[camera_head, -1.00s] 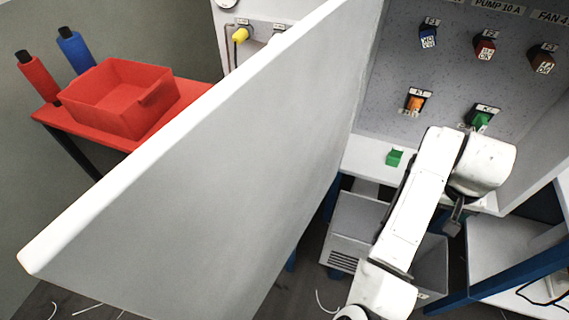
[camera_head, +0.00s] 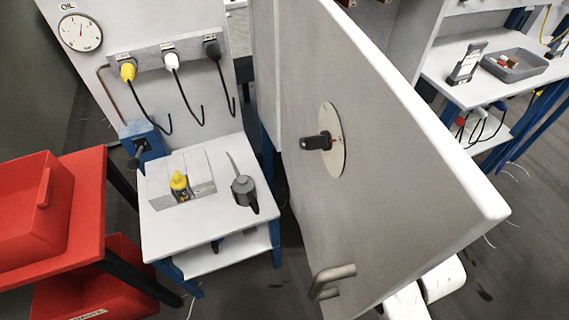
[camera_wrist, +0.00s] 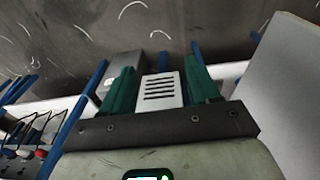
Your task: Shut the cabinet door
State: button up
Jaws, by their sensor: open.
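The cabinet door (camera_head: 390,170) stands open in the head view, its outer face towards me and its white free edge at the right. It carries a round plate with a black knob (camera_head: 317,142) and a metal bar handle (camera_head: 331,281) near the bottom. Part of my white arm (camera_head: 440,282) shows below the door, the rest hidden behind it. My gripper (camera_wrist: 160,75) shows in the wrist view with its two green fingers apart and nothing held between them. A pale flat panel (camera_wrist: 283,95) is at the right there; I cannot tell if it is the door.
A red table (camera_head: 85,225) with a red bin (camera_head: 30,210) is at far left. A workbench (camera_head: 480,92) stands behind right.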

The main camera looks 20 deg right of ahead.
aim_at(407, 197)
jog(key=k+j+u, duration=0.1)
jog(key=k+j, duration=0.3)
jog(key=j+u, duration=0.1)
jog(key=j, duration=0.3)
jog(key=i+j+u, duration=0.1)
jog(key=j, duration=0.25)
jog(key=i+j+u, duration=0.15)
jog(key=j, duration=0.25)
